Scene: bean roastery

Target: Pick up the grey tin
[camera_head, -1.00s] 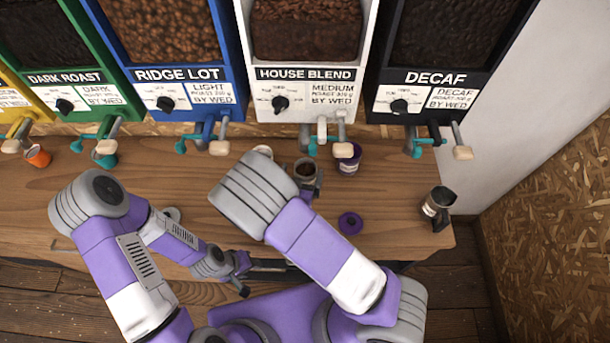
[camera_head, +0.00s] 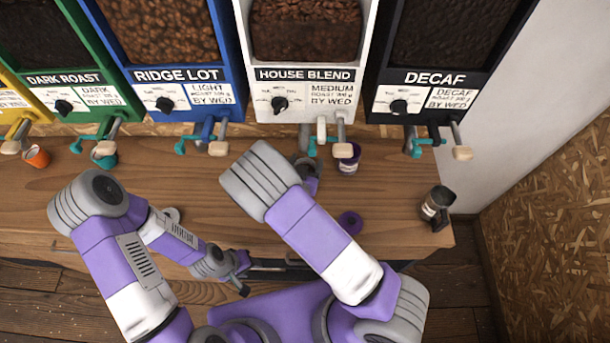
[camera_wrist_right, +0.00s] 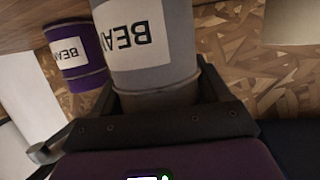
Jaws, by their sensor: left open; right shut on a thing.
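The grey tin (camera_wrist_right: 180,60) with a white label fills the upper middle of the right wrist view, its label upside down there. My right gripper (camera_wrist_right: 165,100) is shut on it, one finger on each side. In the head view my right gripper (camera_head: 306,180) is partly hidden behind my own forearm, below the House Blend dispenser, and the tin is mostly hidden. I cannot tell whether the tin is off the counter. My left gripper (camera_head: 242,273) is open and empty at the counter's front edge.
A purple tin (camera_head: 348,160) stands close to the right of my right gripper; it also shows in the wrist view (camera_wrist_right: 78,58). A purple lid (camera_head: 350,222) lies in front. A labelled dark metal vessel (camera_head: 437,205) stands at the counter's right end. Dispenser handles overhang the back.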

